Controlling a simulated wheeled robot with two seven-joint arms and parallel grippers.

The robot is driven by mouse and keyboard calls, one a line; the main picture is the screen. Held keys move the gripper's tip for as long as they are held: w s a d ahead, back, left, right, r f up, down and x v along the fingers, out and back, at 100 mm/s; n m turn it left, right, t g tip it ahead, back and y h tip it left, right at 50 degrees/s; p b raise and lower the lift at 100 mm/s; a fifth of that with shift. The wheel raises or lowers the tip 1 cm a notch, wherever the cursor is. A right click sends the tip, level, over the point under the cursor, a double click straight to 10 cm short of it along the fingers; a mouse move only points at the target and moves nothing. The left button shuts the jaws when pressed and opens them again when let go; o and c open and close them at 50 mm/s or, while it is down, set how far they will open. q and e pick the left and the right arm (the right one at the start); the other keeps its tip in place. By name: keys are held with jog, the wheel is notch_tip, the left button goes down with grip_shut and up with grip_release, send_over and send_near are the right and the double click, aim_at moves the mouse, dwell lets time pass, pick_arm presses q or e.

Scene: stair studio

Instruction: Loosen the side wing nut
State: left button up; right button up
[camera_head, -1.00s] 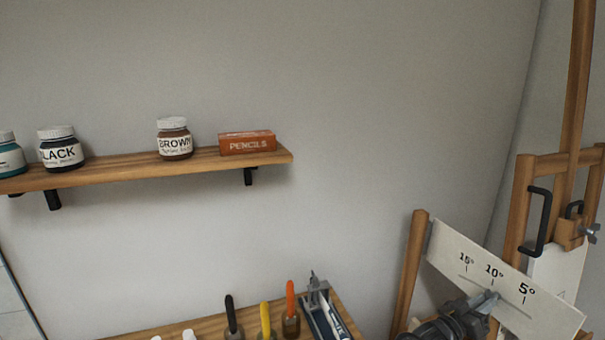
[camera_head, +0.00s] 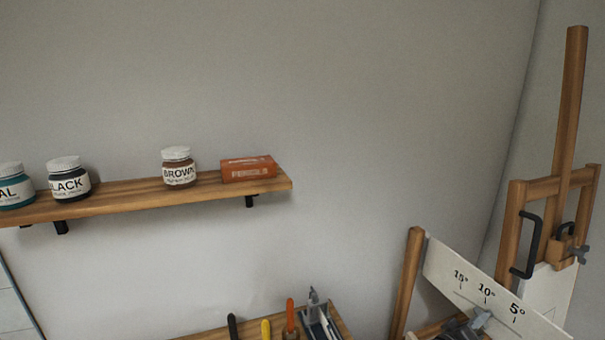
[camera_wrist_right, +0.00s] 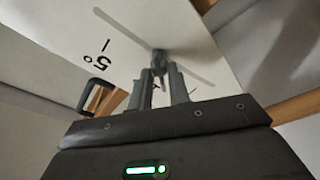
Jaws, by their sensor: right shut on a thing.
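The side wing nut (camera_head: 482,317) is a small grey piece on the white angle plate (camera_head: 445,268), below its printed 10° mark. In the right wrist view, the nut (camera_wrist_right: 159,58) sits at the slot of the plate (camera_wrist_right: 135,20), between my fingertips. My right gripper (camera_wrist_right: 160,78) is shut on it, with both grey fingers close on either side. In the head view only a dark part of my right gripper (camera_head: 464,325) shows at the bottom edge. My left gripper is in neither view.
A wooden easel with a black handle (camera_head: 528,245) and another wing nut (camera_head: 578,254) stands at right. A wall shelf (camera_head: 130,196) holds paint jars and a pencils box (camera_head: 248,168). The wall between is clear.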

jog(key=shift+n, duration=0.8)
jog(key=o, duration=0.6)
jog(key=shift+c, duration=0.2)
jog(key=w+v, duration=0.1)
jog(key=v, duration=0.5)
jog(key=shift+a+r, duration=0.25)
jog(key=shift+r, duration=0.1)
